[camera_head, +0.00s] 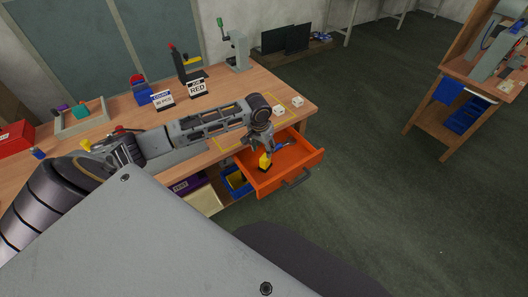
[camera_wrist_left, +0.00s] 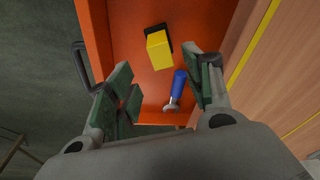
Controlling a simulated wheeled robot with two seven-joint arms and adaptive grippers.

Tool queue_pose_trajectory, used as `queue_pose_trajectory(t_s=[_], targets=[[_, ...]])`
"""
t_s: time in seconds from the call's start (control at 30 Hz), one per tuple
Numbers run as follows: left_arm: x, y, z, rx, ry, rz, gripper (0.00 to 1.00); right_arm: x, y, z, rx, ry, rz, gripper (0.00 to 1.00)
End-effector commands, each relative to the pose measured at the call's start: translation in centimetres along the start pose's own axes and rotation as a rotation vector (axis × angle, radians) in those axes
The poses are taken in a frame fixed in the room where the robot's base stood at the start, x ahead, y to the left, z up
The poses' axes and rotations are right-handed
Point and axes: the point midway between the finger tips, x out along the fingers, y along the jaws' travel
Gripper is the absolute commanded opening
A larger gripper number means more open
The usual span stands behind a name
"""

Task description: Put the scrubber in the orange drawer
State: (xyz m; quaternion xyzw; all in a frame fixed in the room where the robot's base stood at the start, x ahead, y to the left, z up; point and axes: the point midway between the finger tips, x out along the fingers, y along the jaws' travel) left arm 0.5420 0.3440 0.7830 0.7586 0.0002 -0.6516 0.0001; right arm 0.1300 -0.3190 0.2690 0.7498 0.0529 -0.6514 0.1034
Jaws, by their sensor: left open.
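The orange drawer (camera_head: 305,160) is pulled open from the wooden bench, and its floor also shows in the left wrist view (camera_wrist_left: 125,35). The scrubber, a yellow block with a black part (camera_head: 265,163), appears to be inside the drawer; in the left wrist view the scrubber (camera_wrist_left: 159,50) is beyond my fingertips, apart from them. My left gripper (camera_head: 260,146) is over the drawer. In the left wrist view its fingers (camera_wrist_left: 162,82) are spread wide with nothing clamped between them. My right gripper is not in view.
A blue-handled tool (camera_wrist_left: 176,88) also lies in the drawer, close to the right finger. White dice-like cubes (camera_head: 297,102) sit on the bench near the drawer. A blue bin (camera_head: 237,181) stands below the bench, left of the drawer.

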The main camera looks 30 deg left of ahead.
Motion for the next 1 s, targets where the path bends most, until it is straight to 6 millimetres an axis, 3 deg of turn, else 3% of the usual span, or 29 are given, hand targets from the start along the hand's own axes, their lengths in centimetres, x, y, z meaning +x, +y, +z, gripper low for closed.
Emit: queue_pose_trajectory(t_s=[0.2,0.47,1.0], targets=[[-1.6,-0.1,0.0,0.000,0.001,-0.001,0.51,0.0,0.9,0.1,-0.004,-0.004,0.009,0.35],[-1.8,-0.1,0.0,0.000,0.000,-0.001,0.51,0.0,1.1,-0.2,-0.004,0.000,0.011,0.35],[-1.8,0.0,0.0,0.000,0.000,-0.001,0.51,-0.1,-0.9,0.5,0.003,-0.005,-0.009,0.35]])
